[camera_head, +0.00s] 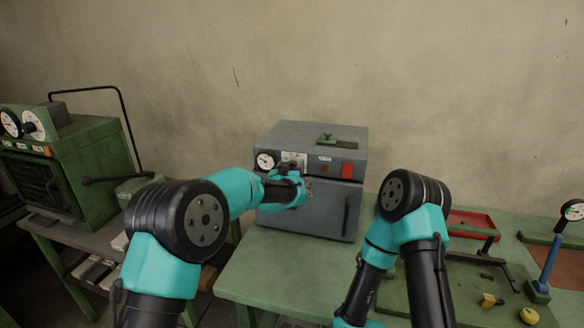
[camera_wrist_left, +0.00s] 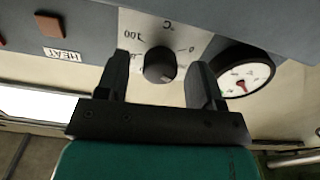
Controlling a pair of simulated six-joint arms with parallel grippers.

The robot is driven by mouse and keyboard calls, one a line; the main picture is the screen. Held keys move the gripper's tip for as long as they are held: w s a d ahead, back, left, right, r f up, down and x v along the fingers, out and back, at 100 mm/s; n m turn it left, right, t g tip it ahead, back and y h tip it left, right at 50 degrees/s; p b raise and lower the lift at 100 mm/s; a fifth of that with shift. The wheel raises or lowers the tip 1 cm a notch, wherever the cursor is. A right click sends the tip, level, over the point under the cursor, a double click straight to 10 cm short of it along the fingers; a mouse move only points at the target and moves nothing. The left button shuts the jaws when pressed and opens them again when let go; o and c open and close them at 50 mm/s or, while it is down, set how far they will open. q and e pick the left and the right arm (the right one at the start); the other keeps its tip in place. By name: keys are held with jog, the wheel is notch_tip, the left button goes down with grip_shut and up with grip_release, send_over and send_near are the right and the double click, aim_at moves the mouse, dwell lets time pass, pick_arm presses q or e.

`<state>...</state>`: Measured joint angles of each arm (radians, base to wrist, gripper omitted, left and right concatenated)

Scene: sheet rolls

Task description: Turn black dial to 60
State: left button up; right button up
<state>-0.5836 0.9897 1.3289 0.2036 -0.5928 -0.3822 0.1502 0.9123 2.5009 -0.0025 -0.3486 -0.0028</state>
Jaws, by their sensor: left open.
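The black dial (camera_wrist_left: 160,66) sits on a pale °C scale plate (camera_wrist_left: 190,42) on the front of the grey oven (camera_head: 312,137). The wrist view shows the plate upside down, with 0 and 100 readable and the other numbers hidden or unclear. I cannot tell what value the dial points to. My left gripper (camera_wrist_left: 161,62) is open, with one finger on each side of the dial and gaps between. In the head view my left gripper (camera_head: 291,170) is at the oven's front panel and hides the dial. My right gripper is not visible.
A round gauge (camera_head: 265,160) is beside the scale plate, close to one finger in the wrist view (camera_wrist_left: 245,75). A red switch (camera_head: 347,169) and a HEAT label (camera_wrist_left: 62,53) are on the panel. The oven stands on a green bench (camera_head: 275,270). A green machine (camera_head: 70,165) stands left.

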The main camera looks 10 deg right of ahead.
pick_arm(q)
jog(key=shift+w+d, duration=0.3)
jog(key=shift+w, duration=0.3)
jog(key=c, duration=0.9)
